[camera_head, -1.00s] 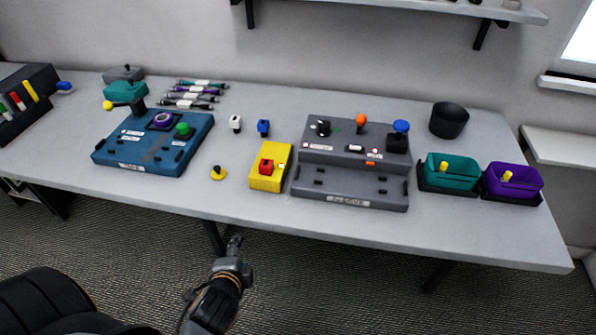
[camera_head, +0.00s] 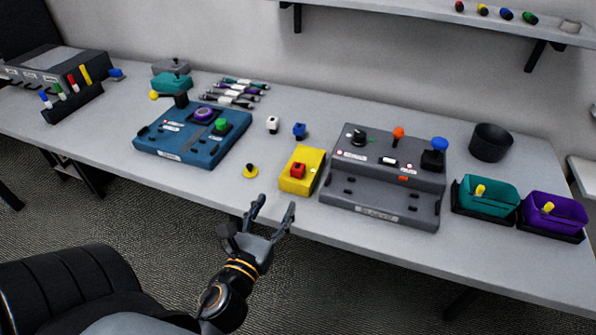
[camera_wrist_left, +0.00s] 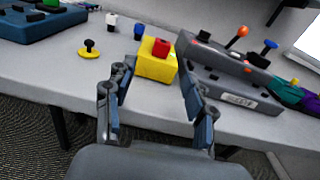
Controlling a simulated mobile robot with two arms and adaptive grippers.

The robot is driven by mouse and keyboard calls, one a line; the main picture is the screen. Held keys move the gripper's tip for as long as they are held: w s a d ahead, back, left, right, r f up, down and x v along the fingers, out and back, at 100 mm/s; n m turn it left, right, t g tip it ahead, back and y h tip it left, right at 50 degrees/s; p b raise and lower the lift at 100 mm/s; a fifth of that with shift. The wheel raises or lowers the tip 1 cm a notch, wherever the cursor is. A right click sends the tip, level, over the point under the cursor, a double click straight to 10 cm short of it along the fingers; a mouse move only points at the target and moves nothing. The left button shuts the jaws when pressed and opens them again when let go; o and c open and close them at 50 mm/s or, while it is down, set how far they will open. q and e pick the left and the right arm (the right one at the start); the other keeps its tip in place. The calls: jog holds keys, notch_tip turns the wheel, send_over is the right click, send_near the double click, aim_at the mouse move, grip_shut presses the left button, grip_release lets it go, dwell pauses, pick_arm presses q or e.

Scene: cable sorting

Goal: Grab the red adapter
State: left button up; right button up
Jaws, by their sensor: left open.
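The red adapter (camera_head: 297,171), a small red block, sits on top of a yellow box (camera_head: 313,161) near the table's front edge. In the left wrist view the red adapter (camera_wrist_left: 160,47) and yellow box (camera_wrist_left: 150,68) show ahead, between and beyond the fingers. My left gripper (camera_head: 275,204) is open and empty at the front edge of the table, in front of the yellow box and apart from it. Its two fingers also frame the left wrist view (camera_wrist_left: 154,85). My right gripper is not in view.
A grey device (camera_head: 390,207) stands right beside the yellow box. A blue device (camera_head: 180,155) is to the left. A yellow-and-black piece (camera_head: 250,171), a white adapter (camera_head: 272,124) and a blue adapter (camera_head: 299,130) lie between. Teal (camera_head: 487,205) and purple (camera_head: 553,222) bins are at right.

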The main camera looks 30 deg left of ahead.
aim_at(296, 172)
pick_arm(q)
jog(key=shift+m, duration=0.3)
jog(key=p+x, duration=0.2)
jog(key=x, duration=0.5)
jog(key=shift+w, duration=0.3)
jog(key=shift+p+x, duration=0.95)
jog(key=shift+x, duration=2.2)
jog(key=shift+d, duration=0.2)
grip_shut()
